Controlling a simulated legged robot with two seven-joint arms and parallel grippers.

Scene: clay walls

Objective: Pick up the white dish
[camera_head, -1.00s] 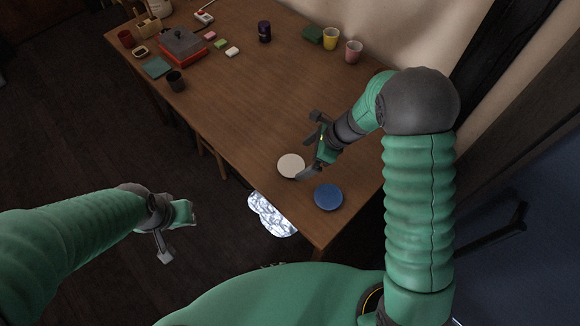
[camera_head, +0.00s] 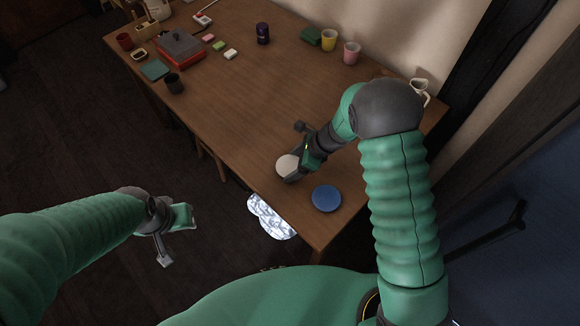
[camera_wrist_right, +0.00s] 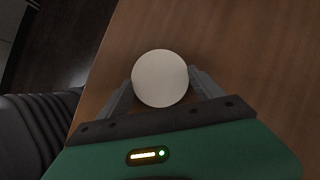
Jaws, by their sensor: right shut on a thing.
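The white dish (camera_head: 287,166) is a small round plate near the table's front edge. My right gripper (camera_head: 294,168) is at the dish and covers part of its right side. In the right wrist view the dish (camera_wrist_right: 160,78) lies between the two fingers of the right gripper (camera_wrist_right: 160,88), which is shut on it from both sides. I cannot tell whether the dish is clear of the tabletop. My left gripper (camera_head: 174,234) hangs over the floor, away from the table, with its fingers apart and nothing between them.
A blue dish (camera_head: 326,198) lies on the table (camera_head: 245,110) just right of the white one. A white mug (camera_head: 420,92) stands behind my right arm. Cups (camera_head: 352,53), a red box (camera_head: 180,50) and small blocks sit farther back. The table's middle is clear.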

